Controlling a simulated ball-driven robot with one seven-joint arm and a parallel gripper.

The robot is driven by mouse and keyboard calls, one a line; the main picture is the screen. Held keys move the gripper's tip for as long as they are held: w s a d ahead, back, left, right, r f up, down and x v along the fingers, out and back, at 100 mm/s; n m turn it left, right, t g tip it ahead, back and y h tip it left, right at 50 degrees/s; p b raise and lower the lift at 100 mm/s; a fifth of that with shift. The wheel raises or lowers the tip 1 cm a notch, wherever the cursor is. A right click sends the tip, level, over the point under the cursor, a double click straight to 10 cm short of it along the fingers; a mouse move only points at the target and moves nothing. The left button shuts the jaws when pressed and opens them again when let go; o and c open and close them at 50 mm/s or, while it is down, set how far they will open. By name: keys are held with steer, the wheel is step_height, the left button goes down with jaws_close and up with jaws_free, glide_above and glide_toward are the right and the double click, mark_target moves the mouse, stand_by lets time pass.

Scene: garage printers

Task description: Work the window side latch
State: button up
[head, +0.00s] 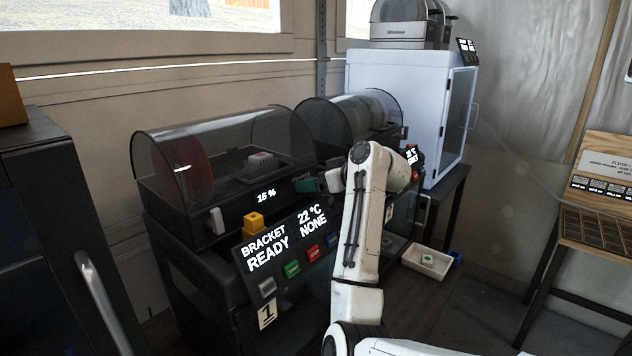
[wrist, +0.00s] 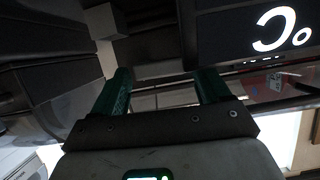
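The printer (head: 222,180) marked 1 has a smoked clear lid. A pale upright latch (head: 216,220) is at the left end of its front edge, well to the left of my gripper. My gripper (head: 306,185) is in front of the right end of the lid, with green fingertips. In the wrist view its two green fingers (wrist: 163,92) stand apart with nothing held between them. A pale block (wrist: 103,21), possibly another latch, shows beyond the left finger, apart from it. I cannot tell which latch is the window side one. My arm hides part of the printer's right end.
The front display panel (head: 285,240) reads "BRACKET READY, 22 °C, NONE", with coloured buttons below. A yellow block (head: 254,222) sits above it. A second printer (head: 362,112) stands behind, beside a white cabinet (head: 410,110). A white tray (head: 427,262) lies at right. A dark cabinet (head: 50,230) stands at left.

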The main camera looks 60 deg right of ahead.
steer(key=c, duration=0.8)
steer(key=m+y, duration=0.1)
steer(key=m+t+y, duration=0.1)
steer(key=m, duration=0.1)
steer(key=shift+d+r, duration=0.35)
steer(key=shift+r, duration=0.05)
steer(key=shift+s+d+r+m+t+y, duration=0.1)
steer(key=shift+d+m+t+y, duration=0.2)
steer(key=shift+m+y, duration=0.5)
steer(key=m, duration=0.2)
steer(key=m+t+y, duration=0.1)
steer(key=shift+s+d+r+m, duration=0.1)
steer(key=shift+d+m, duration=0.25)
steer(key=shift+m, duration=0.05)
steer(key=shift+s+d+m+t+y, duration=0.1)
steer(key=shift+d+m+t+y, duration=0.2)
steer(key=shift+m, duration=0.35)
steer(key=shift+w+d+m+t+y, duration=0.1)
steer(key=shift+m+t, duration=0.25)
steer(key=shift+m, duration=0.35)
steer(key=shift+s+d+m+t+y, duration=0.1)
steer(key=shift+m+t+y, duration=0.2)
steer(key=shift+m, duration=0.35)
